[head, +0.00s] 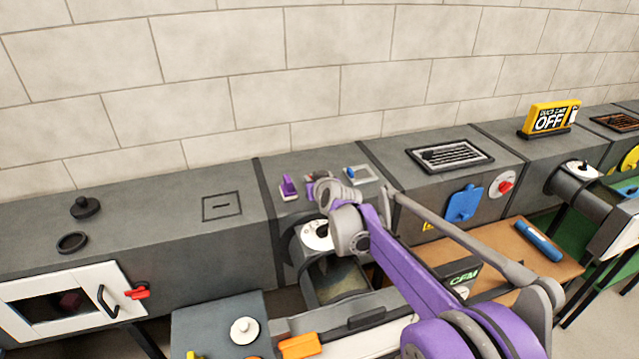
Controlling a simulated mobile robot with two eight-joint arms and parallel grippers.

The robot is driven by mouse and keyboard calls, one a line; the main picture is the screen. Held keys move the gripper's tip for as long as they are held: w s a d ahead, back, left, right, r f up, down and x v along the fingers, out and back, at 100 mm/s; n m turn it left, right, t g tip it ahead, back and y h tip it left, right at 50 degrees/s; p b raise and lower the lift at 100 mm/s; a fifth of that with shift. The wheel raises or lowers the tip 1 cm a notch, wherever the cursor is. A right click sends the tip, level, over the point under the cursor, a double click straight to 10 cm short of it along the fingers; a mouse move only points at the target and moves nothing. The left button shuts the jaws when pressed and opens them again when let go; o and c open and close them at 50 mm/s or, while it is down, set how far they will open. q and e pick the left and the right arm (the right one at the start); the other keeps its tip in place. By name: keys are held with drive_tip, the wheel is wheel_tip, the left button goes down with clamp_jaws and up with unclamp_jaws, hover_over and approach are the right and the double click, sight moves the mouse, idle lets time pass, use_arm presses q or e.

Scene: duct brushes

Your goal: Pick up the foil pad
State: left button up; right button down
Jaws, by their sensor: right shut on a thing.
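My right gripper (309,187) is at the top of the dark grey duct, left of its grey wrist, at the end of my purple arm. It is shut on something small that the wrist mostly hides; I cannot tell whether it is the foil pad. My left gripper is not in view.
An open duct branch (338,283) is below the wrist. A black grille (450,155) and a yellow OFF sign (550,118) are to the right. A black knob (85,207) and black ring (72,242) are on the left. A wooden shelf (500,238) holds a blue cylinder (538,241).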

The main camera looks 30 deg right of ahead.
wheel_tip(320, 180, up, 14)
drive_tip(key=p, duration=0.4)
drive_tip(key=shift+p, duration=0.4)
idle(0.3)
